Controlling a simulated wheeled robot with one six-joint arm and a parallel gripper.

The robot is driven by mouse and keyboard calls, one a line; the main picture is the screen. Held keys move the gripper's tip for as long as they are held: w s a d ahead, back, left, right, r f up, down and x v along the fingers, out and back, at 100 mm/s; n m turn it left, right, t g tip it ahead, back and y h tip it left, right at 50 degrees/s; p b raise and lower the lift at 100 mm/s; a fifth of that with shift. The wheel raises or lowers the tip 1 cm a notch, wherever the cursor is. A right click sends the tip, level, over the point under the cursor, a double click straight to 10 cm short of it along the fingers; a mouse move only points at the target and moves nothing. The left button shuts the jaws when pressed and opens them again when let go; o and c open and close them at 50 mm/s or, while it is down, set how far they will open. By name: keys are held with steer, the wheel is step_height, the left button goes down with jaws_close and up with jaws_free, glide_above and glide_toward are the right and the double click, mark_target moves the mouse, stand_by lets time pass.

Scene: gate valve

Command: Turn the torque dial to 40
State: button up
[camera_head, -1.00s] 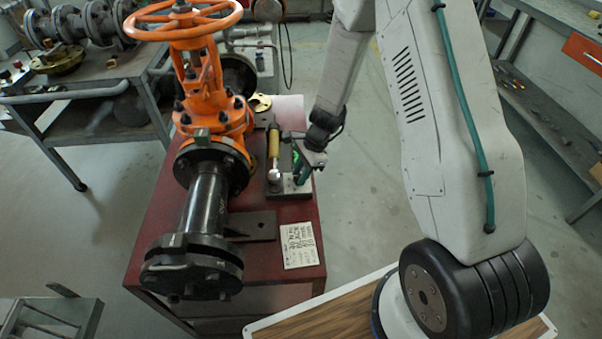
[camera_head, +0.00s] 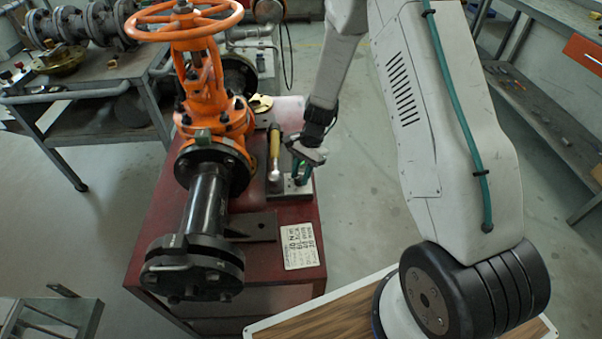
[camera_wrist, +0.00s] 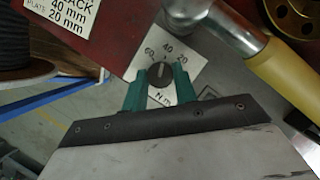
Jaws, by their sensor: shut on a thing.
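The torque dial (camera_wrist: 158,83) is a small dark round knob on a white plate (camera_wrist: 196,62) marked 60, 40, 20 and N m, in the wrist view. A short light mark on the knob faces roughly toward the numbers, but I cannot tell exactly which value it meets. My gripper (camera_wrist: 160,86) has teal fingers on both sides of the knob and is shut on it. In the head view my gripper (camera_head: 303,170) is at the dial plate's right end, on the red stand (camera_head: 265,265); the knob is hidden there.
A yellow-handled tool (camera_head: 274,150) lies just left of the dial. The orange gate valve (camera_head: 205,85) with its black flanged pipe (camera_head: 203,210) fills the stand's left side. A printed card (camera_head: 299,247) lies at the front. Open floor is to the right.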

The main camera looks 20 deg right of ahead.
steer(key=o, duration=1)
steer(key=v, duration=0.7)
steer(key=shift+d+r, duration=0.15)
steer(key=shift+r, duration=0.2)
steer(key=s+r+n+t+h, duration=0.1)
steer(key=s+r+n, duration=0.3)
steer(key=s+r, duration=0.6)
steer(key=s+r+n+t+h, duration=0.1)
steer(key=s+r+n, duration=0.3)
steer(key=s+r, duration=0.5)
steer(key=s+r+n+t+h, duration=0.1)
steer(key=s+r+n, duration=0.3)
steer(key=s+r, duration=0.6)
steer(key=shift+s+r+n+h, duration=0.15)
steer(key=shift+s+r+h, duration=0.1)
steer(key=shift+s, duration=0.4)
steer(key=shift+s+r+n+h, duration=0.15)
steer(key=shift+s+h, duration=0.1)
steer(key=shift+s, duration=0.45)
